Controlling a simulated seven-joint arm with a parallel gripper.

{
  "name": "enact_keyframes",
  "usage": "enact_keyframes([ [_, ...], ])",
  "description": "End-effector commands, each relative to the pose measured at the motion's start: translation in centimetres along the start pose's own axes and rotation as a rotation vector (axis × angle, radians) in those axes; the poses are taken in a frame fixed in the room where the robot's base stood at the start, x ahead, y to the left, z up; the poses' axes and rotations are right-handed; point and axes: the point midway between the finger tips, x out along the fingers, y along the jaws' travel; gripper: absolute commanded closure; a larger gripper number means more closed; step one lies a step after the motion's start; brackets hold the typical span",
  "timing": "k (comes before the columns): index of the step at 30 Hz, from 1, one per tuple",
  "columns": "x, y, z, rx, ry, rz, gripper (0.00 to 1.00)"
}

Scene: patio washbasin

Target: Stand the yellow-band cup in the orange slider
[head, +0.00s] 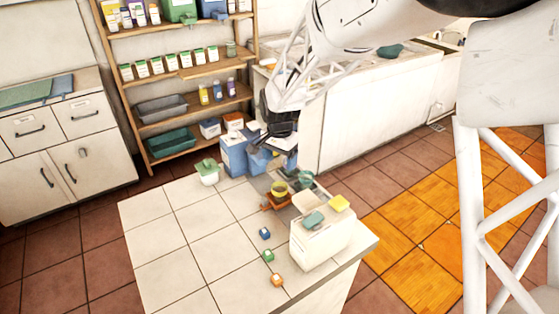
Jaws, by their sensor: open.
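The yellow-band cup (280,188), small and dark with a yellow band, appears upright on the tiled counter's far side. The orange slider (267,207) shows at the cup's base as a small orange piece. The cup seems to stand in or on it, but at this size I cannot tell how well it is seated. My gripper (282,144) is dark, open and empty. It hangs above and apart from the cup, in front of the blue containers. The fingertips are small and hard to make out.
Blue containers (233,155) and a white pot with a green top (207,173) stand left of the cup. A cream box (318,243) with sponges on top is close on the right. Small blue, green and orange blocks line the front. The left counter (180,235) is clear.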

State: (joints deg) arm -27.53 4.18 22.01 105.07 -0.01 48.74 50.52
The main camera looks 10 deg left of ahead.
Motion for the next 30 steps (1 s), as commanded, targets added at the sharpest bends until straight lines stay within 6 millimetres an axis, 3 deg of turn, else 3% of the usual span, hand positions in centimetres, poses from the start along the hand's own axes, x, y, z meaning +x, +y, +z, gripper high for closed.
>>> enact_keyframes([
  [22, -0.1, 0.2, 0.0, -0.001, 0.001, -0.001, 0.20],
  [26, -0.9, 1.3, -0.1, -0.007, 0.004, -0.004, 0.20],
  [30, -2.7, 3.7, -0.2, -0.024, 0.012, -0.013, 0.20],
])
